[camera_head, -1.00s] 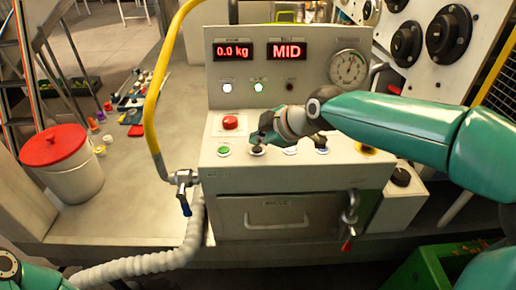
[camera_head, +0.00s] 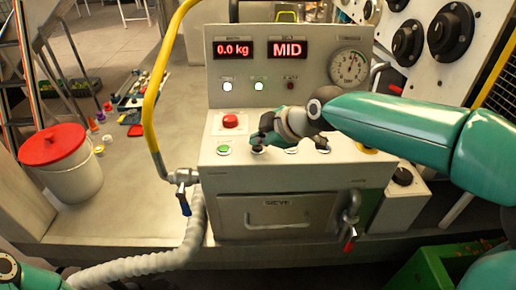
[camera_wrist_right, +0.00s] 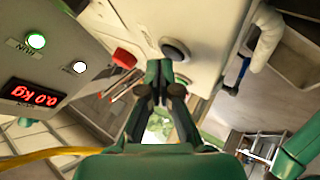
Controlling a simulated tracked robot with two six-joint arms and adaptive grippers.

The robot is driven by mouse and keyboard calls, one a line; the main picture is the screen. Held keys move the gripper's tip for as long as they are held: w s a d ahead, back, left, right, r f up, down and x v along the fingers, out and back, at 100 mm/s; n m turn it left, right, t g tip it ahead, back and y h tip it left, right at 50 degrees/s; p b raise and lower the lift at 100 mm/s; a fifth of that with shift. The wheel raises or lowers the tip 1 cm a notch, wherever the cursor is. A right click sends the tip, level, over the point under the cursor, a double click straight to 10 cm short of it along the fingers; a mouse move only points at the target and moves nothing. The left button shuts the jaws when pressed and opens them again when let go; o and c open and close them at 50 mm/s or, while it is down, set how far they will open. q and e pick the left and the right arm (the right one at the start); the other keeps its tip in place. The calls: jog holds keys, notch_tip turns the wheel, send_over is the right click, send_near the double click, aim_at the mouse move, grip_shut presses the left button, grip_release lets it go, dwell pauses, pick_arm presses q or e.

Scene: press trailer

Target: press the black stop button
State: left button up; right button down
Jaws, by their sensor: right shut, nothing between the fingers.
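The black button (camera_head: 257,151) sits on the sloped top of the grey control panel, just right of the green button (camera_head: 224,150). My right gripper (camera_head: 258,141) is shut and empty, its tips pointing down just over the black button and partly covering it. In the right wrist view the round black button (camera_wrist_right: 175,50) shows just beyond the closed fingertips (camera_wrist_right: 160,82). Whether they touch it cannot be told. My left gripper is out of view.
A red button (camera_head: 230,121) stands behind the green and black ones. More knobs lie to the right, partly under my right arm. The display (camera_head: 287,49) reads MID, beside 0.0 kg. A yellow pipe (camera_head: 152,95) rises at the panel's left.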

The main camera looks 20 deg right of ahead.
aim_at(259, 149)
jog(key=shift+f+b, duration=0.4)
jog(key=shift+b, duration=0.1)
dwell(0.6)
jog(key=shift+r, duration=0.1)
jog(key=shift+r+p, duration=0.45)
jog(key=shift+r, duration=0.3)
jog(key=shift+r+p, duration=1.8)
jog(key=shift+r, duration=0.75)
jog(key=shift+f, duration=0.1)
